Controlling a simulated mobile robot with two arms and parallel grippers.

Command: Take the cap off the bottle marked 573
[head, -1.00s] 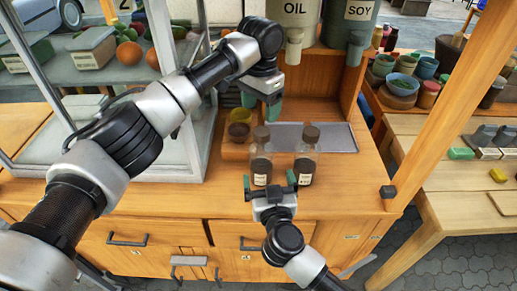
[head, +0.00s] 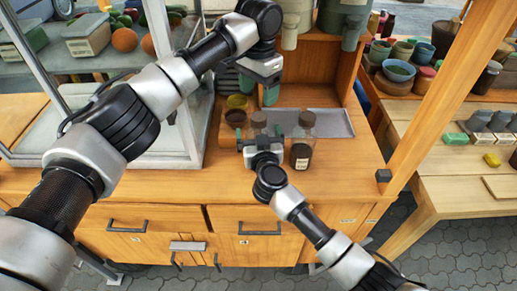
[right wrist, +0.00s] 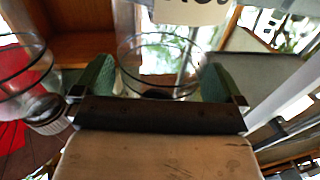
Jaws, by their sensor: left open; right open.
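My right gripper (head: 260,134) is open in front of the left bottle. In the right wrist view its green fingertips (right wrist: 157,80) are apart, with clear glass (right wrist: 158,50) between or just beyond them; contact cannot be told. My left gripper (head: 261,96) is open and empty above and behind the bottles.
A grey tray (head: 335,123) lies behind the bottles. Large dispensers (head: 345,20) hang at the back. A glass-sided case stands left, and a wooden post (head: 425,100) rises right. The counter front is clear.

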